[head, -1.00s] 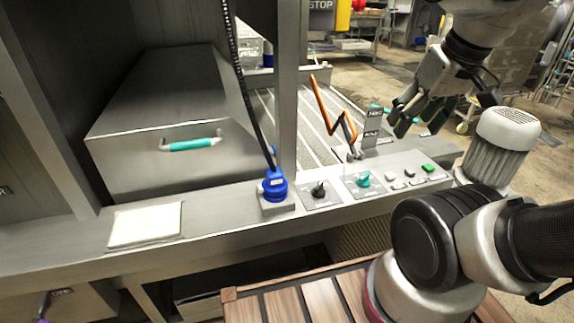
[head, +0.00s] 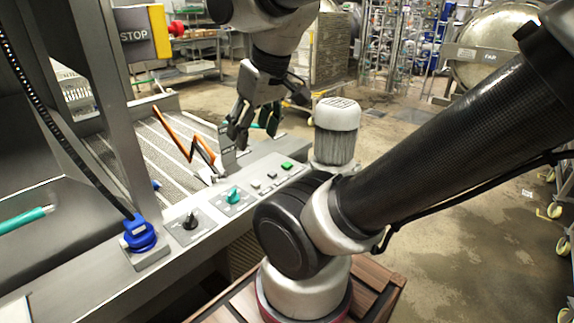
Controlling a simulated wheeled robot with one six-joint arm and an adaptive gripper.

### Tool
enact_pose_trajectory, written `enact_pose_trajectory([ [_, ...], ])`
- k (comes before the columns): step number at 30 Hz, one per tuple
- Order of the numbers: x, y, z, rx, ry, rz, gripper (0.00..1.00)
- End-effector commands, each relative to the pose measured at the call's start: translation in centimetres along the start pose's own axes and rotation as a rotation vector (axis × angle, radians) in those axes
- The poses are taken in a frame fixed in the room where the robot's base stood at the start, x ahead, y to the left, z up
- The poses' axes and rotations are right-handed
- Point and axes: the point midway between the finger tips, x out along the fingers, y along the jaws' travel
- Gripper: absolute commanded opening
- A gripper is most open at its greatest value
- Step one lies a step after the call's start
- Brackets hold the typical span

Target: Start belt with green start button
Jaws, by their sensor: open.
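The green start button (head: 287,166) sits near the far right end of the grey control ledge. Two pale buttons lie beside it, a white one (head: 271,174) and a grey one (head: 256,184). My gripper (head: 253,138) hangs above and slightly behind the far end of the ledge, pointing down. Its dark fingers are apart and nothing shows between them. It looks clear of the green button. The belt (head: 170,140) shows as a slatted, perforated surface behind the ledge.
A teal selector knob (head: 234,195), a black knob (head: 190,220) and a blue connector (head: 139,234) line the ledge. Floor at right is clear.

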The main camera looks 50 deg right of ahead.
Motion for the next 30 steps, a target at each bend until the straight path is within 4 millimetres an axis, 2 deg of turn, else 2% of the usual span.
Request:
enact_pose_trajectory([
  [7, 0.0, 0.0, 0.0, 0.0, 0.0, 0.0, 0.59],
  [8, 0.0, 0.0, 0.0, 0.0, 0.0, 0.0, 0.55],
  [17, 0.0, 0.0, 0.0, 0.0, 0.0, 0.0, 0.01],
  [30, 0.0, 0.0, 0.0, 0.0, 0.0, 0.0, 0.0],
])
